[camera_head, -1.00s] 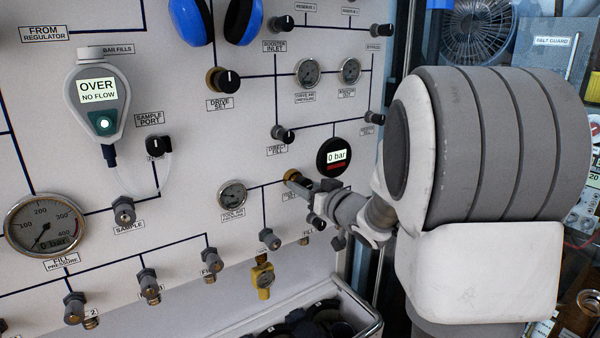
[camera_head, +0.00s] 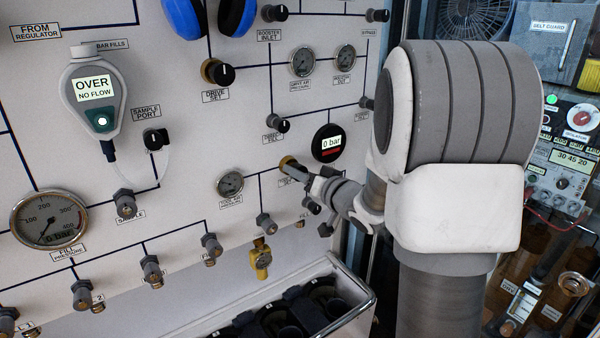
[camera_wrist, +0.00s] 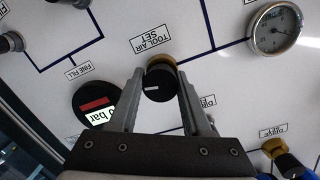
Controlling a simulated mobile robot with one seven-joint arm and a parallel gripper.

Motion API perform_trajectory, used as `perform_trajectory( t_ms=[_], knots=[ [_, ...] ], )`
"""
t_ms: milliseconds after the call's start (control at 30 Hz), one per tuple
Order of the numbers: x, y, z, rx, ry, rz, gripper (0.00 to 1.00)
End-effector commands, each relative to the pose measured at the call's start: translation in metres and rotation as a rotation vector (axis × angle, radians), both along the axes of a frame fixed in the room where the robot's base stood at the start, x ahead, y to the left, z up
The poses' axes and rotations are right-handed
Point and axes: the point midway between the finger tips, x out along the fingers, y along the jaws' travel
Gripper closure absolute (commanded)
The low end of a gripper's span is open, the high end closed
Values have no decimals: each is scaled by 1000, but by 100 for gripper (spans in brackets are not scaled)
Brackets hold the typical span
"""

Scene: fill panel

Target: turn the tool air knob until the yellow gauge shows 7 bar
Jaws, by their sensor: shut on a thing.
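The tool air knob (camera_wrist: 159,84) is black with a pale pointer line and a brass collar, below its upside-down TOOL AIR SET label in the wrist view. In the head view its brass collar (camera_head: 287,162) shows, the rest largely hidden by my gripper (camera_head: 302,173). In the wrist view my gripper (camera_wrist: 164,97) has one finger on each side of the knob, shut on it.
The tool air pressure gauge (camera_head: 230,184) is left of the knob, also in the wrist view (camera_wrist: 275,27). A round black display (camera_head: 328,143) reads 0 bar, close above my gripper. An open case (camera_head: 362,303) stands below the panel.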

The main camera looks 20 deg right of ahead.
Motion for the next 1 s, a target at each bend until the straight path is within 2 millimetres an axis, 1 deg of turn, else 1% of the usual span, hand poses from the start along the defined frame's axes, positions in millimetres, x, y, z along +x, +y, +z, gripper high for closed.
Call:
perform_trajectory(
  t_ms=[100, 133, 267, 300, 567, 667, 767, 867, 1000],
  knots=[
    [0, 1, -1, 0, 1, 2, 100],
    [0, 1, -1, 0, 1, 2, 48],
    [0, 1, -1, 0, 1, 2, 25],
    [0, 1, -1, -1, 0, 1, 23],
    [-1, 0, 0, -1, 0, 0, 23],
    [-5, -2, 1, -2, 0, -1, 23],
    [-18, -5, 3, -2, 0, -2, 23],
    [-38, -11, 5, -2, -1, -3, 23],
    [-71, -19, 9, -1, -1, -5, 23]
  ],
)
